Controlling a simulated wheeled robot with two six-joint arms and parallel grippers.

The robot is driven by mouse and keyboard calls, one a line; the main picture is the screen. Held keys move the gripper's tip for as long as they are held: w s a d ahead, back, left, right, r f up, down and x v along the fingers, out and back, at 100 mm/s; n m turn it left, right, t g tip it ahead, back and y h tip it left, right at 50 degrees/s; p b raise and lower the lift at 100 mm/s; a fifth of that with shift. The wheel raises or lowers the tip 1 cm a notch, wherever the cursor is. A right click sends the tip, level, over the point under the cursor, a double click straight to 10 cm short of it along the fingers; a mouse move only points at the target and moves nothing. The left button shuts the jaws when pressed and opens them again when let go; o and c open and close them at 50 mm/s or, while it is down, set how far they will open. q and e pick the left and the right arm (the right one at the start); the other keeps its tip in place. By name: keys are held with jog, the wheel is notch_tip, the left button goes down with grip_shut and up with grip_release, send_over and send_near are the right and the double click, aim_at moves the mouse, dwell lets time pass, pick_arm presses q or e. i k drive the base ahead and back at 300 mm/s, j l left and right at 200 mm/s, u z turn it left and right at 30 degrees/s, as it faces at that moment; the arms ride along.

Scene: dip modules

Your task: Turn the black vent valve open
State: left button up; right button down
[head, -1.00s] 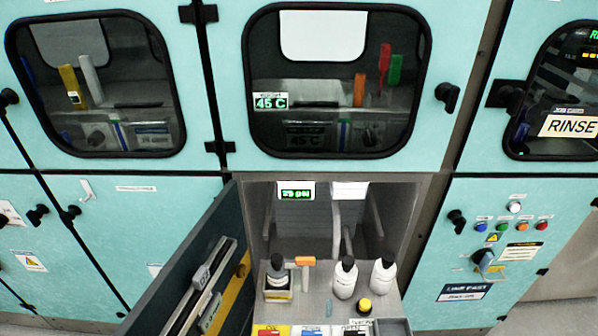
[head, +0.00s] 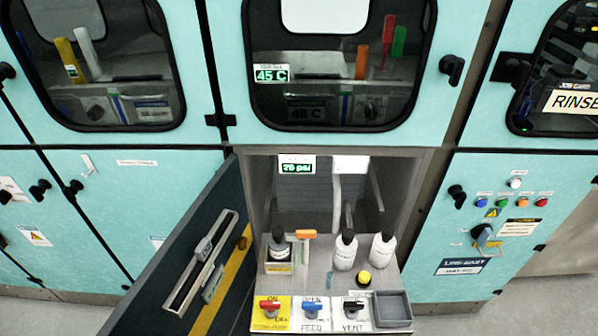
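The black vent valve (head: 353,304) sits on a white plate marked VENT at the front of the pulled-out tray (head: 329,262). Its handle appears to lie roughly crosswise. Left of it are a blue valve (head: 312,305) on a plate marked FEED and a red valve (head: 269,307) on a yellow plate. Neither of my grippers shows in the head view.
Bottles (head: 345,250) and an orange-topped handle (head: 306,235) stand on the tray behind the valves. A yellow knob (head: 364,277) and a grey bin (head: 392,309) are near the vent valve. The open dark door (head: 185,262) stands along the left side. A display (head: 297,164) hangs above.

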aim_at(353, 306)
jog(key=k+l, duration=0.1)
jog(key=l, duration=0.25)
jog(key=k+l, duration=0.15)
jog(key=l, duration=0.2)
jog(key=k+l+u, duration=0.1)
jog(key=l, duration=0.25)
jog(key=k+l, duration=0.15)
jog(key=l, duration=0.25)
jog(key=k+l, duration=0.1)
jog(key=l, duration=0.2)
